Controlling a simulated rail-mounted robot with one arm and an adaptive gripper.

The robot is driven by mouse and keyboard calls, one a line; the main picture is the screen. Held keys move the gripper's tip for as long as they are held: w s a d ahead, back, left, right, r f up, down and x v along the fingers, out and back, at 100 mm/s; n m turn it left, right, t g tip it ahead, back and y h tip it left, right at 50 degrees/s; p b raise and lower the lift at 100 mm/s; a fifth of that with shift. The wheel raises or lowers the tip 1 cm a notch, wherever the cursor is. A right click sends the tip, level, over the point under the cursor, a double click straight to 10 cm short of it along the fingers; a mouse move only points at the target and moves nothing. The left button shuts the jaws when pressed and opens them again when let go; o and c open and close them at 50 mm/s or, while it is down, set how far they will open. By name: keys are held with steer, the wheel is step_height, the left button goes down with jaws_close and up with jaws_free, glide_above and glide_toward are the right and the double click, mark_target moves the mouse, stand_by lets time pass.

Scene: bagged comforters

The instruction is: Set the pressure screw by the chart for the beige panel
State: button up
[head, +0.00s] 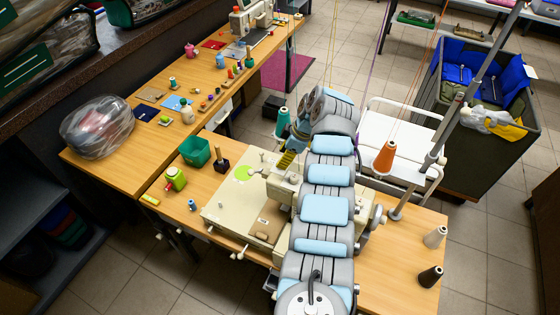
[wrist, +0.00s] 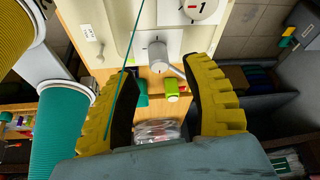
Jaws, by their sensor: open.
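My gripper (wrist: 166,78) is open and empty, its two yellow fingers spread in the wrist view; in the head view it hangs over the sewing machine, partly hidden by my arm. A grey round knob with a short lever (wrist: 157,54) is on the pale machine body just beyond the fingertips, apart from them. I cannot tell whether it is the pressure screw. A white dial reading 1 (wrist: 196,9) is at the top edge, partly cut off. A tan panel (head: 266,224) lies on the cream sewing machine bed (head: 226,211). I cannot make out a chart.
A teal thread cone (head: 283,122) and an orange one (head: 385,157) stand near my arm, with threads rising upward. A green bin (head: 195,151) and a lime jar (head: 176,179) stand left of the machine. A grey cart (head: 470,125) stands at right.

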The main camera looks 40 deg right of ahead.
steer(key=shift+x, duration=1.7)
jaws_close()
steer(key=shift+f, duration=0.1)
